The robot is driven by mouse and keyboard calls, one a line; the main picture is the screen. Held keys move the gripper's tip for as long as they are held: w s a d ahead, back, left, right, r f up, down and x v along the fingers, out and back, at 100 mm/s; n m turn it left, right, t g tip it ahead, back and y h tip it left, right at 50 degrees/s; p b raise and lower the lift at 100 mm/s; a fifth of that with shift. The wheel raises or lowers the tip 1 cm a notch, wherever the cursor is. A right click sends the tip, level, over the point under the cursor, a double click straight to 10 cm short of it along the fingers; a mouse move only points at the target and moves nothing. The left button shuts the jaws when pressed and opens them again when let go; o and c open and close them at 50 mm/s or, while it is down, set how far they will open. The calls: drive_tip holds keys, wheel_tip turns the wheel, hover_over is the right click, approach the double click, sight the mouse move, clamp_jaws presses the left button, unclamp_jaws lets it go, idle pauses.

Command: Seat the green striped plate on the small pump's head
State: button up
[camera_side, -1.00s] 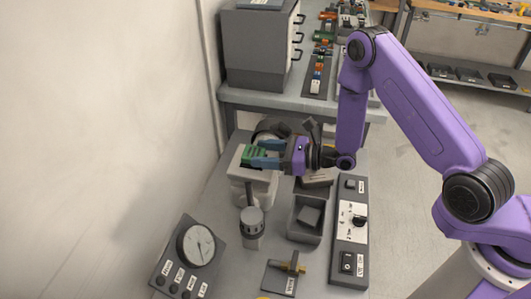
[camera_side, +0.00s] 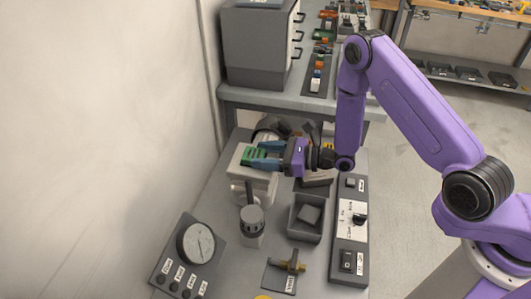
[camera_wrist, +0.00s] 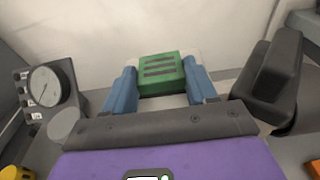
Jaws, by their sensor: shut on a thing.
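The green plate (camera_wrist: 160,72) with dark stripes sits between the two blue fingers of my gripper (camera_wrist: 160,90) in the wrist view. My gripper is shut on it. In the side view the green plate (camera_side: 252,156) is at the fingertips of my gripper (camera_side: 262,157), level over the pale grey pump body (camera_side: 256,186). The plate is at or just above the pump's top; I cannot tell whether it touches. A light surface, likely the pump's head (camera_wrist: 192,58), shows behind and beside the plate in the wrist view. Its middle is hidden under the plate.
A dial gauge panel (camera_side: 197,244) and a grey cylinder (camera_side: 251,222) stand in front of the pump. An open grey bin (camera_side: 304,219) and a switch panel (camera_side: 351,228) are to the right. A dark angled part (camera_wrist: 270,80) stands right of my gripper in the wrist view.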

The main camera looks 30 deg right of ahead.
drive_tip(key=o, duration=0.8)
drive_tip(key=shift+o, duration=0.2)
drive_tip(key=shift+d, duration=0.1)
drive_tip(key=v, duration=1.1)
drive_tip(key=shift+f, duration=0.1)
